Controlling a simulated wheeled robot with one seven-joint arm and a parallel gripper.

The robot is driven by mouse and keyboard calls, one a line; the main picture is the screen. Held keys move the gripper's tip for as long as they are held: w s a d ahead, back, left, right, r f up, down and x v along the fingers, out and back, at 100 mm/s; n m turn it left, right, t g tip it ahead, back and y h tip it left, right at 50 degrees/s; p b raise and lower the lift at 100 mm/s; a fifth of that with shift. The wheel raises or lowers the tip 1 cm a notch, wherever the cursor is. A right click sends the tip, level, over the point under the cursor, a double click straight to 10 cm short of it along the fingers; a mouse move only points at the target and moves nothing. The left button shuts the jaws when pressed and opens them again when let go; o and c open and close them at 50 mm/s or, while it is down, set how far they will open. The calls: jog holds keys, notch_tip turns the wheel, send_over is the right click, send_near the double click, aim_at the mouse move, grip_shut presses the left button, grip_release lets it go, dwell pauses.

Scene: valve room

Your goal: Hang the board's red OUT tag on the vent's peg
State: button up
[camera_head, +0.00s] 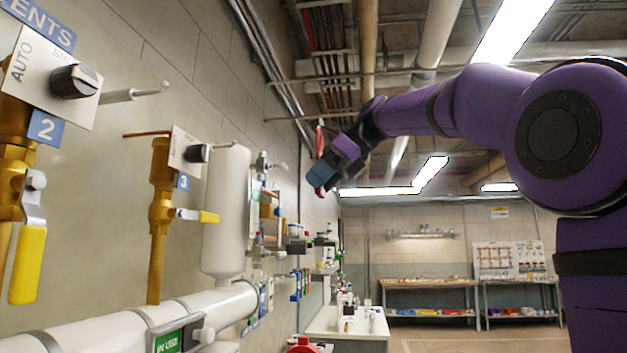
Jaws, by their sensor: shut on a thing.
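My gripper (322,178) is in the middle of the view, left of my purple arm, raised in the air. It is shut on a small red piece (319,142) that looks like the red tag; red shows above and below the jaws, and its lettering cannot be read. A light peg (135,93) with an upturned tip sticks out from the left wall beside the vent 2 plate (52,78). The peg looks bare, and my gripper is well to its right. A blue sign (38,22) above reads "ENTS", cut off by the frame.
A vent 3 plate (184,151) with a black knob, brass valves with yellow handles, and a white vertical pipe (227,210) line the left wall. A white pipe runs below. Benches (430,283) and a board (508,260) stand at the back. Open air separates gripper and wall.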

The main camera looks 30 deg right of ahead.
jog(key=shift+s+a+r, duration=0.1)
jog(key=shift+s+r, duration=0.15)
jog(key=shift+a, duration=0.15)
jog(key=w+a, duration=0.4)
jog(key=a, duration=0.2)
jog(key=shift+w, duration=0.3)
